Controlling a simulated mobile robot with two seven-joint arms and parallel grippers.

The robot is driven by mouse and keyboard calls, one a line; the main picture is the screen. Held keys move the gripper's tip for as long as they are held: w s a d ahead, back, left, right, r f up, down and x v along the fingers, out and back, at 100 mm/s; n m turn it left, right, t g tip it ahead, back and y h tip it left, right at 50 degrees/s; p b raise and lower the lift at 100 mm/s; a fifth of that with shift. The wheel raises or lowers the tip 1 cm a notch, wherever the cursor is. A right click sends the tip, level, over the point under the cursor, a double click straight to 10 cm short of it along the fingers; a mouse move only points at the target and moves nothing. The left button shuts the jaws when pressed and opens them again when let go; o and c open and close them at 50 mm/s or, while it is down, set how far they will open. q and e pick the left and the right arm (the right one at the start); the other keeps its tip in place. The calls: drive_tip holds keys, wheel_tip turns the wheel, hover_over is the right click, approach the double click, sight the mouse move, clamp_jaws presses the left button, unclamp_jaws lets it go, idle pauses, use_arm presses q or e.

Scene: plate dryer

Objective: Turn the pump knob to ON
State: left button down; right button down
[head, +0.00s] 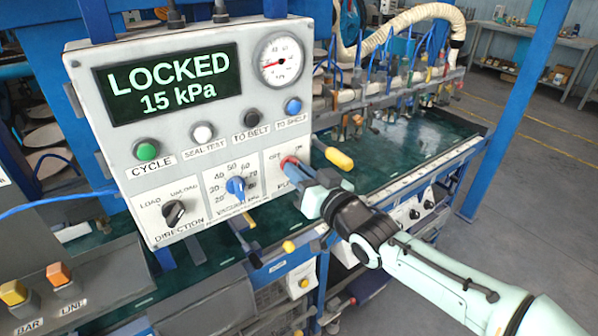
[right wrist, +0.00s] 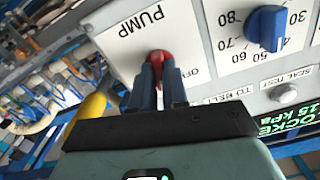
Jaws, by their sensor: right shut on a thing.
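The red pump knob (head: 288,162) is at the lower right of the grey control panel (head: 180,85), above the partly covered PUMP label. It also shows in the right wrist view (right wrist: 159,56), between my blue fingertips. My right gripper (head: 297,172) reaches in from the right and is shut on this knob; the right wrist view shows its two fingers (right wrist: 159,78) on either side of it. The fingers hide most of the knob, so I cannot tell its exact pointing. The OFF label is partly visible; the ON label is mostly covered. My left gripper is not in view.
The display (head: 170,83) reads LOCKED, 15 kPa. A blue vacuum knob (head: 236,186) and a black direction knob (head: 173,212) sit left of the pump knob. A yellow-ended handle (head: 339,158) sticks out close by my right gripper. Several buttons line the panel above.

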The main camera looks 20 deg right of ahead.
drive_tip(key=m, duration=0.6)
drive_tip(key=shift+p, duration=0.3)
idle(0.4)
drive_tip(key=c, duration=1.1)
unclamp_jaws()
drive_tip(key=shift+c, duration=0.2)
drive_tip(key=b+v, duration=0.1)
drive_tip(key=v, duration=1.2)
drive_tip(key=shift+s, duration=0.25)
